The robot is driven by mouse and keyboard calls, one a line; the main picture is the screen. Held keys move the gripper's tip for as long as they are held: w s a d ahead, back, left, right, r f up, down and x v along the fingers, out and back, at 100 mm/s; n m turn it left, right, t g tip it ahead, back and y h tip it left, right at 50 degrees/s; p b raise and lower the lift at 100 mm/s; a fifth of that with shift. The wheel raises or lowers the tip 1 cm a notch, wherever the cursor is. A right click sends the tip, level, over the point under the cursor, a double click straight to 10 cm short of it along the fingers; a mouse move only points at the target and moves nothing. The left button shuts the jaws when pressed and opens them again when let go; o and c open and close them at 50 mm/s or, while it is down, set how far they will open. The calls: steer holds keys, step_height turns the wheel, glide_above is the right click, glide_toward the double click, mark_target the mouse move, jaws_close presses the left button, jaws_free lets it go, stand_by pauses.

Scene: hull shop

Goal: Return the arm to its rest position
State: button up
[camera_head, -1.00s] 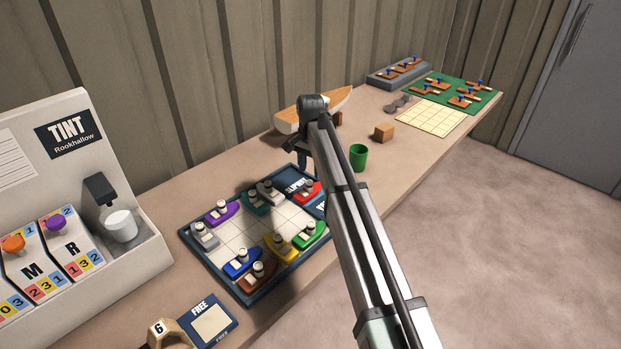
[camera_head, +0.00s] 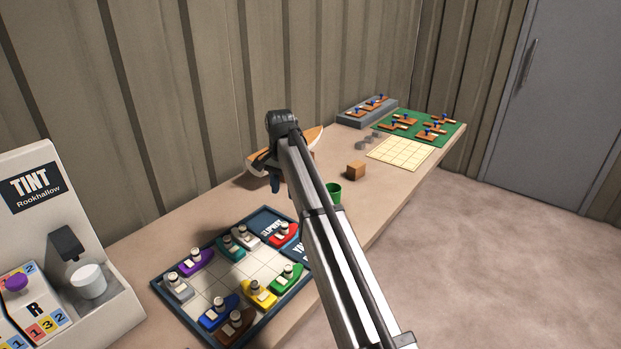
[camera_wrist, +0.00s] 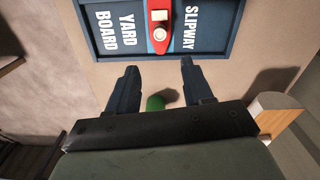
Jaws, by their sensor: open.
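My arm reaches up from the lower right in the head view, over the bench (camera_head: 390,205). My gripper (camera_head: 275,183) hangs at its end above the bench, beside the far edge of the yard board, partly hidden by the arm. In the wrist view my gripper (camera_wrist: 158,80) has its two dark fingers spread wide, with nothing between the tips. The yard board (camera_head: 216,245) and its red boat (camera_wrist: 160,32) lie beyond the fingertips there. A green cup (camera_head: 334,192) stands just right of the arm; part of it shows behind my gripper in the wrist view (camera_wrist: 155,103).
A wooden hull (camera_head: 262,157) lies behind my gripper. A wooden block (camera_head: 356,170), a cream grid sheet (camera_head: 401,153), a green mat (camera_head: 447,130) and a grey tray (camera_head: 352,117) are farther along. The tint machine (camera_head: 110,275) stands at left. Bare bench lies near the block.

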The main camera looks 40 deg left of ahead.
steer(key=w+d+f, duration=0.4)
steer(key=d+f, duration=0.2)
steer(key=d, duration=0.4)
steer(key=w+d+f, duration=0.4)
steer(key=d+f, duration=0.3)
steer(key=d, duration=0.4)
steer(key=w+d+f, duration=0.4)
steer(key=d+f, duration=0.2)
steer(key=d, duration=0.4)
steer(key=s+d+f+m, duration=0.15)
steer(key=d+f, duration=0.25)
steer(key=d, duration=0.7)
steer(key=s+d+f, duration=0.2)
steer(key=d+f, duration=0.3)
steer(key=d, duration=0.5)
steer(key=s+d+f, duration=0.2)
steer(key=d+f, duration=0.2)
steer(key=d, duration=0.7)
steer(key=s+d+f, duration=0.4)
steer(key=s+d, duration=0.4)
steer(key=d, duration=0.3)
steer(key=s+f+g, duration=0.3)
steer(key=s+f, duration=0.7)
steer(key=s, duration=0.4)
steer(key=s+f+g, duration=0.3)
steer(key=s+f, duration=0.7)
steer(key=s, duration=0.5)
steer(key=shift+s+f+g, duration=0.2)
steer(key=shift+f+g, duration=0.2)
